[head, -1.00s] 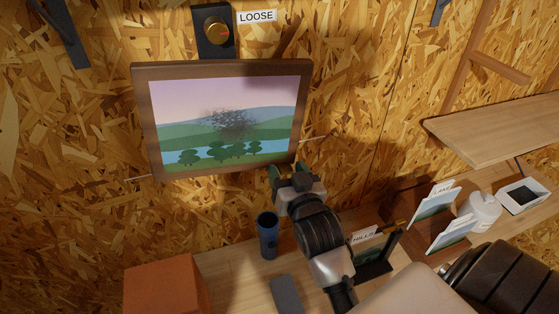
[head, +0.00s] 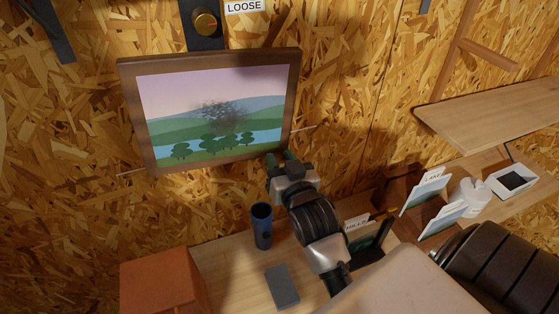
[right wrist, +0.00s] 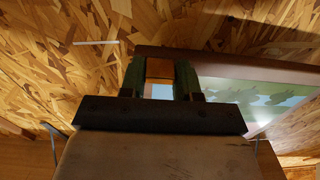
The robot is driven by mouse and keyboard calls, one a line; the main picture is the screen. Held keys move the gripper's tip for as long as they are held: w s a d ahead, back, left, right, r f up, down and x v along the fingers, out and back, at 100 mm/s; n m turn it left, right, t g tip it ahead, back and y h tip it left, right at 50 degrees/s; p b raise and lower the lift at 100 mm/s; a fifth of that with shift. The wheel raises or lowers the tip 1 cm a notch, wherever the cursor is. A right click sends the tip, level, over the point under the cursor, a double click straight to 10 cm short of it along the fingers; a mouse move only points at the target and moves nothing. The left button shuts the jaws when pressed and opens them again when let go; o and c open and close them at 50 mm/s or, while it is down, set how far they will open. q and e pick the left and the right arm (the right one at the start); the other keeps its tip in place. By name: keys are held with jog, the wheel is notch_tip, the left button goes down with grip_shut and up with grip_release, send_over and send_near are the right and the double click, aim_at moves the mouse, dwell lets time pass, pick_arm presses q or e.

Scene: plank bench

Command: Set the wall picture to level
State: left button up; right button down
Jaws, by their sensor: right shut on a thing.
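The wall picture (head: 215,113), a landscape in a brown wooden frame (head: 210,55), hangs on the chipboard wall. Thin pale lines show on the wall at its left (head: 130,173) and right (head: 305,129) sides. My right gripper (head: 283,157) is shut at the lower right corner. In the right wrist view a brown piece of the frame (right wrist: 160,68) shows between the fingers.
Below, the bench holds an orange-brown block (head: 160,280), a dark blue cup (head: 262,226), a grey slab (head: 282,287), cards in a stand (head: 360,230), and other cards (head: 424,194) beside a white object (head: 468,193). A wooden shelf (head: 490,115) juts out at right.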

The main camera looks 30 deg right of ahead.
jog(key=shift+s+d+r+n+p, duration=0.15)
jog(key=shift+d+r+n+p, duration=0.4)
jog(key=shift+r+p, duration=0.15)
jog(key=shift+d, duration=0.1)
jog(key=shift+f, duration=0.1)
jog(key=c, duration=0.8)
grip_release()
